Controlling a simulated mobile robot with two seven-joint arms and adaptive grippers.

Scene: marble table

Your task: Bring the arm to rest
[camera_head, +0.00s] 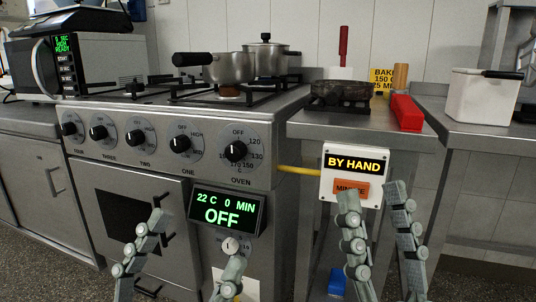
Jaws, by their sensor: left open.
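My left gripper (197,230) is low in the view, in front of the oven (180,195). Its two fingers point up and stand wide apart, with nothing between them. My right gripper (372,192) is at the lower right, in front of the white box with the "BY HAND" sign (354,163). Its fingers also point up and stand apart, with nothing held between them. Both grippers appear clear of the cooker and the counters. The arms behind the fingers are outside the view.
A cooker front with several knobs (180,143) and a display reading "OFF" (221,214) stands ahead. Pots (230,68) sit on the hob.

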